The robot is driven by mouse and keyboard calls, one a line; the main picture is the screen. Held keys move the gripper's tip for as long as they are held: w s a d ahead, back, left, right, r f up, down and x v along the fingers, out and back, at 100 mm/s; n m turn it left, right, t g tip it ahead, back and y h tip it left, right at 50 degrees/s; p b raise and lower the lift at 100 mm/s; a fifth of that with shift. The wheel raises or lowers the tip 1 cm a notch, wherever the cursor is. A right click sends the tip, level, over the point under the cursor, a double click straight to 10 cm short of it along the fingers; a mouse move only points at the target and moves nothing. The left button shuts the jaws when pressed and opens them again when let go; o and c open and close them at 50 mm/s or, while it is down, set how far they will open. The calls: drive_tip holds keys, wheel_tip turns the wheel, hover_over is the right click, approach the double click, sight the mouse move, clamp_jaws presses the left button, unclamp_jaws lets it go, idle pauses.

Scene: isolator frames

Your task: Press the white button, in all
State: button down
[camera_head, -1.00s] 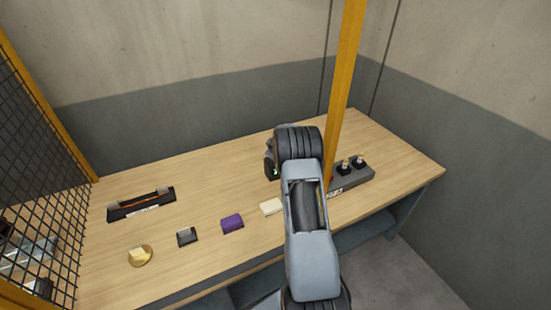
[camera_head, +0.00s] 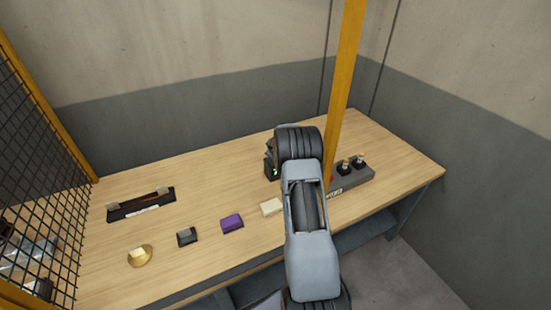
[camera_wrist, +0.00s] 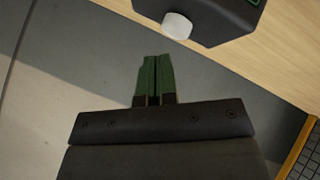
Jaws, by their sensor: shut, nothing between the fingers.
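The white button (camera_wrist: 177,25) is a small rounded knob on the side of a dark housing (camera_wrist: 222,22) at the top of the wrist view. My gripper (camera_wrist: 156,58) has green fingers, pressed together with nothing between them. In the wrist view the fingertips lie a little below and left of the button, with a visible gap between. In the head view my arm hides the gripper, and I cannot make out the white button there.
A grey control box (camera_head: 352,179) with two black knobs stands right of my arm, behind a yellow post (camera_head: 345,80). A cream block (camera_head: 271,207), purple block (camera_head: 232,223), dark block (camera_head: 187,237), gold disc (camera_head: 139,259) and black tray (camera_head: 127,211) lie along the wooden table (camera_head: 200,170).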

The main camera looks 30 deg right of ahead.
drive_tip(key=shift+f+b, duration=0.2)
drive_tip(key=shift+b, duration=0.1)
idle(0.4)
drive_tip(key=shift+f+b, duration=0.25)
drive_tip(key=shift+b, duration=0.05)
drive_tip(key=shift+f+b, duration=0.5)
drive_tip(key=shift+b, duration=0.1)
idle(0.7)
drive_tip(key=shift+r, duration=0.15)
idle(0.3)
drive_tip(key=shift+r+p, duration=0.8)
drive_tip(key=shift+p, duration=0.1)
wheel_tip(320, 180, up, 5)
drive_tip(key=p, duration=0.4)
drive_tip(key=shift+p, duration=0.3)
idle(0.5)
